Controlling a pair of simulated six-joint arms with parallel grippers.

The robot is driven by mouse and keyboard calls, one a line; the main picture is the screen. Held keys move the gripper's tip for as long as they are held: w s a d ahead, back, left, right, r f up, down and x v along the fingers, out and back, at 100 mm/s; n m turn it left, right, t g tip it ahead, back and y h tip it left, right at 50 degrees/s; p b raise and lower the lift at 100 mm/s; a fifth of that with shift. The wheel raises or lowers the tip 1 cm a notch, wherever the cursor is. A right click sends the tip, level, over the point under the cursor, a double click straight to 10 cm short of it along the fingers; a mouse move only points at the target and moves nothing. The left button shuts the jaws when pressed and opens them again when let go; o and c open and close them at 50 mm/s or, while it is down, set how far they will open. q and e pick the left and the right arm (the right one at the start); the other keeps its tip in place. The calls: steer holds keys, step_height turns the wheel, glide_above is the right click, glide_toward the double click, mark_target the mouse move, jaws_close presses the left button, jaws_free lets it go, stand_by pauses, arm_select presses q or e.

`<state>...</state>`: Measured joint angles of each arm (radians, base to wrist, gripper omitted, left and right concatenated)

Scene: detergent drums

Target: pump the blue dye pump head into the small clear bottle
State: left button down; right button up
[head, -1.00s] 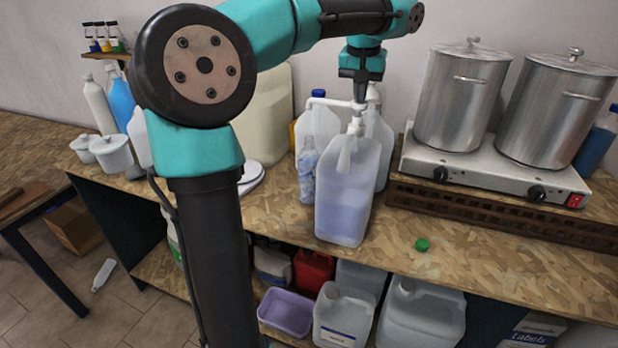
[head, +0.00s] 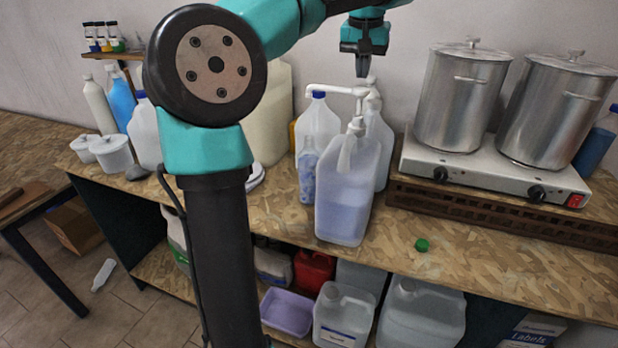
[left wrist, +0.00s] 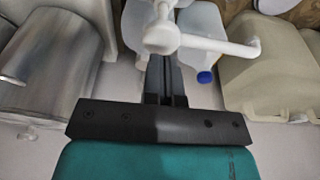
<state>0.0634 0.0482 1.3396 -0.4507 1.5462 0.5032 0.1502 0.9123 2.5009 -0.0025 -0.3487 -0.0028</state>
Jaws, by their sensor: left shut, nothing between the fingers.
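The white pump head (head: 360,91) stands up on the large translucent jug (head: 343,205) of pale blue liquid. Its long nozzle reaches left, with its tip above the small clear bottle (head: 307,172), which looks bluish inside. My left gripper (head: 362,73) is shut and empty, pointing down just above the pump head, apparently with a small gap. In the left wrist view the pump head (left wrist: 161,38) lies just beyond the fingertips, with the nozzle running right. The small bottle cannot be made out there. My right gripper is not in view.
Two steel pots (head: 463,98) stand on a hot plate (head: 490,170) at the right. White jugs (head: 319,122) stand close behind the bottle and the large jug. A green cap (head: 421,245) lies near the front edge, with bare bench around it.

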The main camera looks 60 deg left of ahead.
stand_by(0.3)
arm_select(q)
step_height(320, 180, up, 6)
stand_by(0.7)
stand_by(0.4)
